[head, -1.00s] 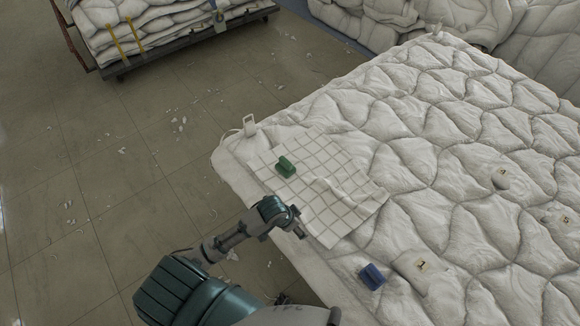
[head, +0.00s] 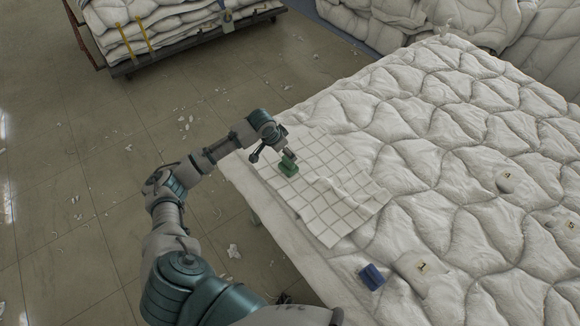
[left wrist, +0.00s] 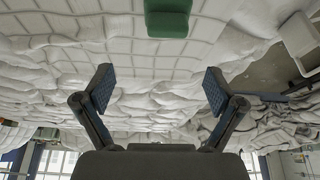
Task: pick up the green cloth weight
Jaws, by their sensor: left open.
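The green cloth weight (head: 288,168) lies on a white checked cloth (head: 335,205) near the left edge of the quilted bed. In the left wrist view the green weight (left wrist: 167,18) shows at the top edge, partly cut off, beyond the fingertips. My left gripper (head: 272,156) is at the weight's upper left in the head view, close to it. In the left wrist view the left gripper (left wrist: 159,88) has its two fingers wide apart with nothing between them. Whether a finger touches the weight cannot be told. My right gripper is not in view.
A blue block (head: 371,276) lies on the bed's near edge. Numbered tags (head: 422,267) rest on the quilt (head: 450,130). A cart of folded duvets (head: 165,30) stands at the back left. The tiled floor at left has white scraps.

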